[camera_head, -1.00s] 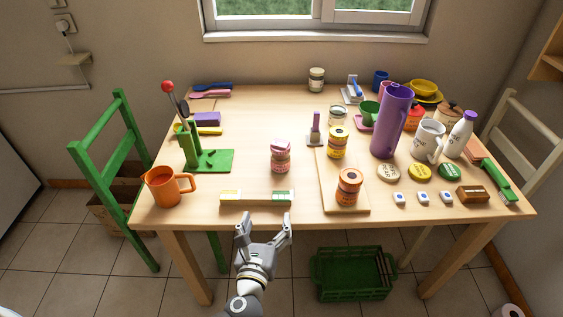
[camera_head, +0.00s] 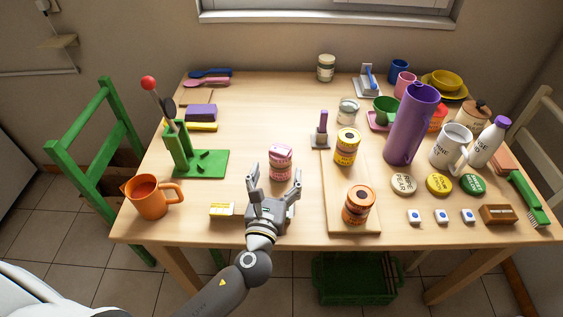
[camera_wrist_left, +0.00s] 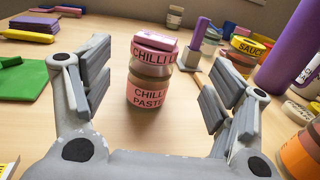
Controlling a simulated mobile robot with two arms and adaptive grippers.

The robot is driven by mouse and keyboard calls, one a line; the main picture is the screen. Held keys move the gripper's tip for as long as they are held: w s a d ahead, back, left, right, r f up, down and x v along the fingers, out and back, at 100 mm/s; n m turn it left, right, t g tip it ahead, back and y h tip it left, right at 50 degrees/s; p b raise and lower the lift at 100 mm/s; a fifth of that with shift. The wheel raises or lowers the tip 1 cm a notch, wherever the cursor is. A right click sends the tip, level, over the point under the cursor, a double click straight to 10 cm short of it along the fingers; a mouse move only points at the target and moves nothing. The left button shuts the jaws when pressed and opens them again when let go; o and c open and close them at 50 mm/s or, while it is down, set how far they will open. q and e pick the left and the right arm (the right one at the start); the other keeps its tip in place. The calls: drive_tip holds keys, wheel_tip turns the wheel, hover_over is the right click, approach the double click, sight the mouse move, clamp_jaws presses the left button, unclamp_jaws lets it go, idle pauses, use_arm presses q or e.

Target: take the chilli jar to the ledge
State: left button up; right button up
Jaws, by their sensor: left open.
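The chilli jar (camera_head: 280,163) stands upright on the table, with a pink lid and a pink label. In the left wrist view the chilli jar (camera_wrist_left: 150,82) shows the words "CHILLI PASTE". My left gripper (camera_head: 275,180) is open and empty, low over the table just in front of the jar. In the left wrist view its fingers (camera_wrist_left: 152,85) spread to either side of the jar, with gaps on both sides. A pale window sill (camera_head: 330,19) runs along the back wall above the table. My right gripper is not in view.
A wooden board (camera_head: 338,222) with an orange-lidded jar (camera_head: 358,205) and a yellow jar (camera_head: 347,146) lies to the right. An orange mug (camera_head: 151,198) and a green stand (camera_head: 190,160) are at left. The tabletop behind the chilli jar is clear.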

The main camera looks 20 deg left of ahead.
sight(278, 161)
use_arm(q)
drive_tip(key=shift+w+a, duration=0.1)
drive_tip(key=shift+w, duration=1.4)
drive_tip(key=w, duration=0.2)
drive_tip(key=w+a, duration=0.1)
drive_tip(key=w, duration=0.1)
drive_tip(key=shift+w+a+f, duration=0.1)
drive_tip(key=shift+w+f, duration=0.1)
drive_tip(key=shift+w, duration=0.45)
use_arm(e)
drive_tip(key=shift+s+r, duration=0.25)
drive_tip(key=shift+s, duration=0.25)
use_arm(q)
drive_tip(key=shift+s, duration=0.1)
drive_tip(key=shift+c, duration=0.2)
drive_tip(key=c, duration=1.7)
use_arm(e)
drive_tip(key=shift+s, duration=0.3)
